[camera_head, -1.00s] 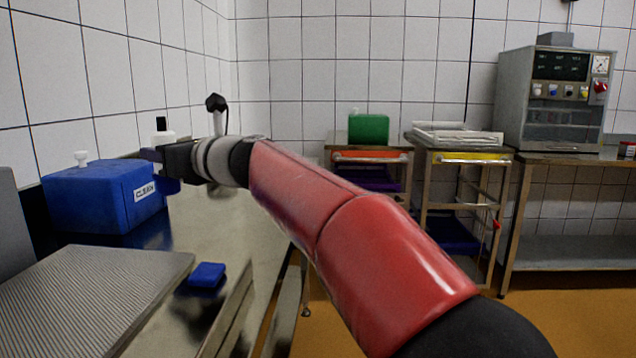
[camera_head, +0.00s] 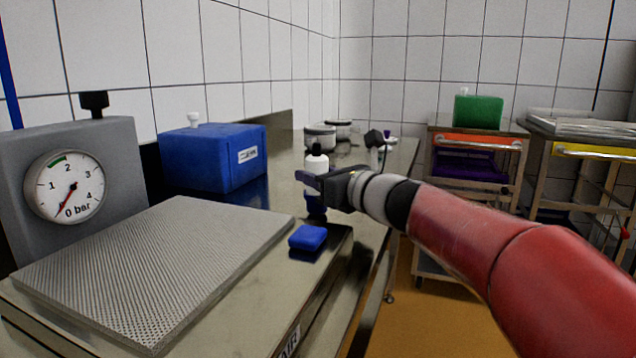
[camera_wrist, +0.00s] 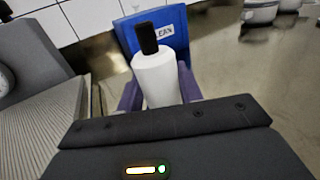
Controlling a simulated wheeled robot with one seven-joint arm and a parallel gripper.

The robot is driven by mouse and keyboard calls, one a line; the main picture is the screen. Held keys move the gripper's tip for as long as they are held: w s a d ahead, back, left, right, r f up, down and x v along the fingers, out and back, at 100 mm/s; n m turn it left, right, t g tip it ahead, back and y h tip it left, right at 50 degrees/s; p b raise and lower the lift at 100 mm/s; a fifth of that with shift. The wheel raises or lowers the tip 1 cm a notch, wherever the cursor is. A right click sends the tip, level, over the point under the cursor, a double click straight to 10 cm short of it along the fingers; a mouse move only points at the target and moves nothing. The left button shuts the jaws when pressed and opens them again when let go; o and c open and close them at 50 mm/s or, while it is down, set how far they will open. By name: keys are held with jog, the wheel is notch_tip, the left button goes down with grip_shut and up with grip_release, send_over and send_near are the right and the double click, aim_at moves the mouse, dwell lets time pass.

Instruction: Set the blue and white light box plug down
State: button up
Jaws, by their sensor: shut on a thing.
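The light box plug (camera_head: 317,164) is a white upright body with a black top, and blue shows at its lower end below my gripper. My gripper (camera_head: 322,182) is shut on it, right of the blue box. In the wrist view the plug (camera_wrist: 157,78) stands between the purple fingers of my gripper (camera_wrist: 160,95), and its lower part is hidden. I cannot tell whether its bottom touches the steel bench (camera_head: 372,205).
A blue box (camera_head: 205,160) with a label and white knob stands behind. A ribbed plate (camera_head: 165,265), a grey gauge unit (camera_head: 110,140) and a small blue block (camera_head: 308,238) are nearby. Round pots (camera_head: 320,138) stand farther back. A green box (camera_head: 478,112) sits on a trolley.

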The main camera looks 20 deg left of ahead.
jog(key=shift+f, duration=0.2)
jog(key=shift+f, duration=0.15)
jog(key=o, duration=1.1)
jog(key=shift+c, duration=0.2)
jog(key=shift+r, duration=0.25)
jog(key=b+v, duration=0.1)
jog(key=v, duration=1.1)
jog(key=shift+d, duration=0.1)
